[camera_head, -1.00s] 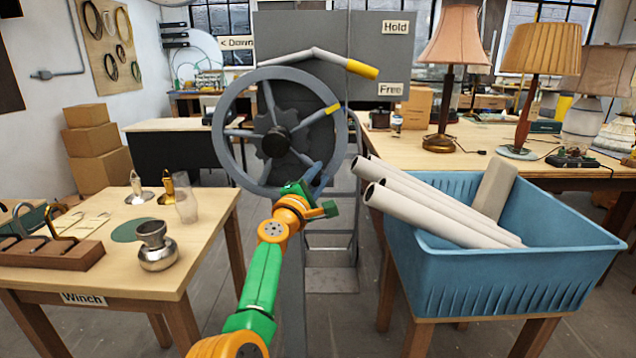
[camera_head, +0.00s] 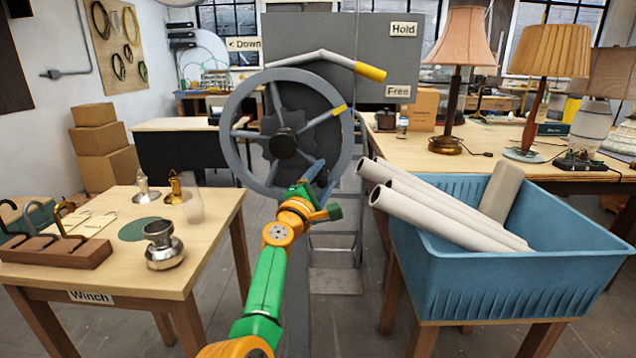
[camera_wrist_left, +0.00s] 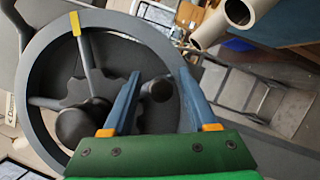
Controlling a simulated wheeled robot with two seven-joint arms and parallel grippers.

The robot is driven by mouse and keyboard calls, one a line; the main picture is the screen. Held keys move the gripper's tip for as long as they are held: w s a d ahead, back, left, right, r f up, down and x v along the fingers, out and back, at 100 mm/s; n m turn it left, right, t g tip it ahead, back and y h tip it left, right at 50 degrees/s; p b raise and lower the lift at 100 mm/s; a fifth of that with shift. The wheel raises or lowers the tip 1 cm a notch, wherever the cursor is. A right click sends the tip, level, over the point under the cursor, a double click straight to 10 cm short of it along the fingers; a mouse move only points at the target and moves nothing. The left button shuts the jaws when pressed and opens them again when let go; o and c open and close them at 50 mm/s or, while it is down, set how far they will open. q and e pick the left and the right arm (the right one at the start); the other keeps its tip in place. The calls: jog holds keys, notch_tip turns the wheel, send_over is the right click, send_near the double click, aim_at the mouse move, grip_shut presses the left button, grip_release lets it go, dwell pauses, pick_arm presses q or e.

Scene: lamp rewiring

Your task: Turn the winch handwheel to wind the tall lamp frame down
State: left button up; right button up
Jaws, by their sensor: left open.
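The grey winch handwheel (camera_head: 232,107) stands upright ahead, with a dark hub and a yellow mark on its upper-right spoke. My left gripper (camera_head: 315,174) is at the wheel's lower right, with its blue fingers open. In the left wrist view, the open fingers (camera_wrist_left: 160,92) straddle a dark knob (camera_wrist_left: 158,89) inside the rim; I cannot tell if either touches it. A bent lever (camera_head: 322,58) with a yellow grip crosses above the wheel, its grip nearer the Free label (camera_head: 398,91) than Hold (camera_head: 404,29). I cannot make out the tall lamp frame. My right gripper is out of view.
A wooden table (camera_head: 215,225) at left holds metal lamp parts and a rack of hooks. A blue crate (camera_head: 490,275) with pale tubes stands close at right. Shaded lamps stand on the bench (camera_head: 400,150) behind. A Down label (camera_head: 243,44) shows left of the panel.

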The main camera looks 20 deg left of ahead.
pick_arm(q)
jog(key=shift+s+a+r+p, duration=0.1)
jog(key=shift+s+p, duration=0.7)
jog(key=shift+p, duration=0.05)
jog(key=shift+p+v, duration=0.4)
jog(key=shift+v, duration=2.3)
jog(key=shift+a, duration=0.15)
